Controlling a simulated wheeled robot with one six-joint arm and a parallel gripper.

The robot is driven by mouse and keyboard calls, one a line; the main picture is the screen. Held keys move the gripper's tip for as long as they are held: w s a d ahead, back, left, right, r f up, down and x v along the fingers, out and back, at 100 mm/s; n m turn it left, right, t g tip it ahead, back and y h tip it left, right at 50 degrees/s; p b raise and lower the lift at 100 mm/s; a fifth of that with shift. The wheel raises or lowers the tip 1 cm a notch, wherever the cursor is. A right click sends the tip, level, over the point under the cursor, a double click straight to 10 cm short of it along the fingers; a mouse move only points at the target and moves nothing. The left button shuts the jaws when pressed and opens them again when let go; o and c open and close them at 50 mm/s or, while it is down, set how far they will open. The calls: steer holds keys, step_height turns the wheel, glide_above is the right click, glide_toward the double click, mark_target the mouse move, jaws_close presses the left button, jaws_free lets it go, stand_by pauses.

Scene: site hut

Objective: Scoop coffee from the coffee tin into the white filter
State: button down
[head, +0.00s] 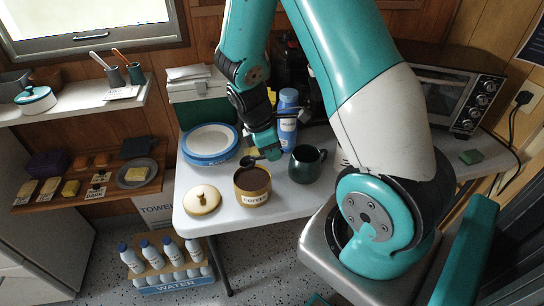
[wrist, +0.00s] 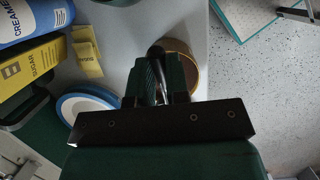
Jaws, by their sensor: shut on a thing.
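The coffee tin (head: 252,198), open and full of dark coffee, stands near the table's front edge. My gripper (head: 266,152) is just above and behind it, shut on a dark scoop (head: 247,160) whose bowl points left, near the tin's back rim. In the wrist view the scoop's black handle (wrist: 156,62) is between my fingers (wrist: 160,85). Part of the tin (wrist: 190,65) shows beyond them. I cannot tell whether the scoop holds coffee. I cannot make out the white filter; my arm hides part of the table on the right.
A dark green mug (head: 305,165) stands right of the tin, and the knobbed lid (head: 203,203) lies to its left. The wrist view shows a yellow sugar box (wrist: 30,72).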

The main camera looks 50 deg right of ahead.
steer(key=f+h+b, duration=0.1)
steer(key=a+f+g+h+b, duration=0.1)
steer(key=shift+w+a+f+b, duration=0.15)
steer(key=shift+w+f+b, duration=0.15)
steer(key=shift+w, duration=0.1)
steer(key=f+b, duration=0.3)
steer(key=shift+w+a+b, duration=0.25)
steer(key=shift+a+b, duration=0.05)
steer(key=shift+b, duration=0.1)
steer(key=shift+f, duration=0.35)
